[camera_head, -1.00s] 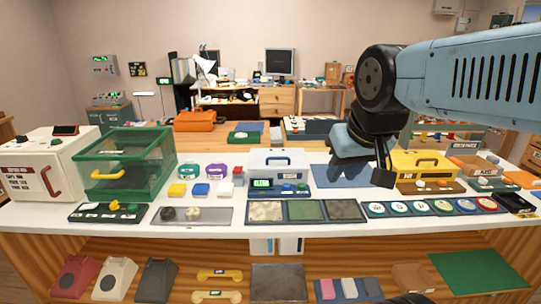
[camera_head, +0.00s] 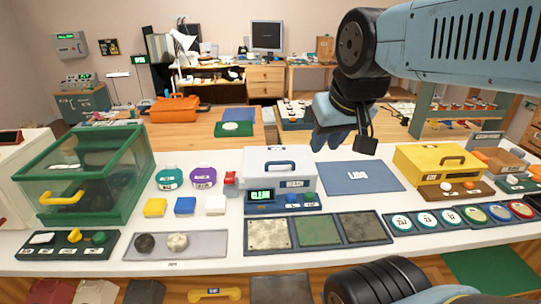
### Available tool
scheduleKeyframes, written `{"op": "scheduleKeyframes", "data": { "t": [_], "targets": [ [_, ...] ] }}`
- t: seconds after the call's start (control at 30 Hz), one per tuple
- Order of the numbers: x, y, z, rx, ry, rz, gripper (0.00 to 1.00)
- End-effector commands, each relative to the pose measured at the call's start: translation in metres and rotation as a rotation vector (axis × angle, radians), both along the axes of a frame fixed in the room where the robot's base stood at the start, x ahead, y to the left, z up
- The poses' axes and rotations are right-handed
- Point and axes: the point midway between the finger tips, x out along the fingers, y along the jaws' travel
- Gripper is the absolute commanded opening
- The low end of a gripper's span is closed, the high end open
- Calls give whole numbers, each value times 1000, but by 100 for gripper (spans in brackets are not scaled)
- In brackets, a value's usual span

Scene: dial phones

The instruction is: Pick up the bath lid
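A white box (camera_head: 264,183) with a display reading CLEAN in front of it stands on the white counter, left of centre. It appears to be the bath, and its pale top with a blue handle (camera_head: 280,166) appears to be the lid, in place on the box. My gripper (camera_head: 338,146) hangs at the end of my arm, above and to the right of that box, apart from it. It is seen from behind, so its finger opening cannot be made out. A flat blue mat marked LIDS (camera_head: 358,177) lies bare right of the box.
A green clear-sided case (camera_head: 95,170) stands at left and a yellow box (camera_head: 437,165) at right. Colour trays (camera_head: 319,231) and round dials (camera_head: 442,217) line the front edge. Small blocks (camera_head: 185,206) sit left of the white box.

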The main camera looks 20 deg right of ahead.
Motion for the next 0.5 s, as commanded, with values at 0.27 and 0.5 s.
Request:
{"op": "scheduleKeyframes", "data": {
  "t": [0.27,0.5],
  "targets": [
    [0,0,0,-5,3,7,27],
    [13,0,-13,-166,104,233,27]
  ]
}}
